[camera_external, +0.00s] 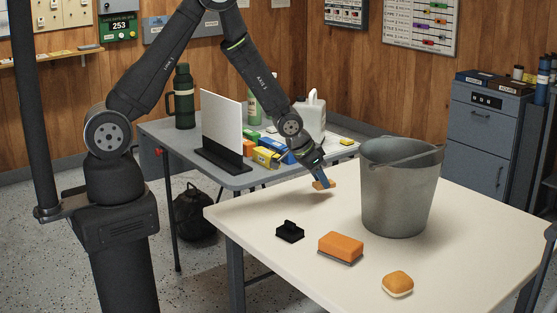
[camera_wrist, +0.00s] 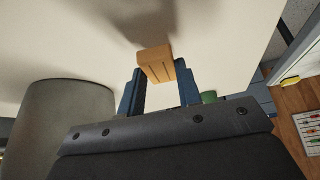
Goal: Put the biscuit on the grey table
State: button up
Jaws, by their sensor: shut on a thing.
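My gripper (camera_external: 318,179) is shut on a small tan biscuit (camera_external: 328,184), low over the far part of the cream table. In the wrist view the biscuit (camera_wrist: 156,63) is a block with grooves, gripped between the two blue fingers (camera_wrist: 161,85); its shadow falls on the cream surface. I cannot tell whether it touches the surface. The grey table (camera_external: 238,182) stands behind and to the left of the cream table, with a bare strip along its front edge.
The cream table (camera_external: 275,267) bears a metal bucket (camera_external: 395,200) right of my gripper, a black stamp-like thing (camera_external: 290,233), an orange block (camera_external: 341,246) and a bun (camera_external: 398,283). The grey table holds a white panel (camera_external: 221,122), a green flask (camera_external: 184,97), bottles and small boxes.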

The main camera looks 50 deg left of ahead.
jog(key=m, duration=0.2)
send_over(357, 210)
jog(key=s+a, duration=0.2)
jog(key=shift+w+d+r+h, duration=0.1)
jog(key=shift+d+r+h, duration=0.1)
jog(key=shift+d+h, duration=0.1)
jog(key=shift+d+f, duration=0.15)
jog(key=shift+f, duration=1.35)
jog(key=shift+f, duration=0.2)
jog(key=o, duration=0.9)
jog(key=shift+o, duration=0.2)
jog(key=shift+r, duration=0.2)
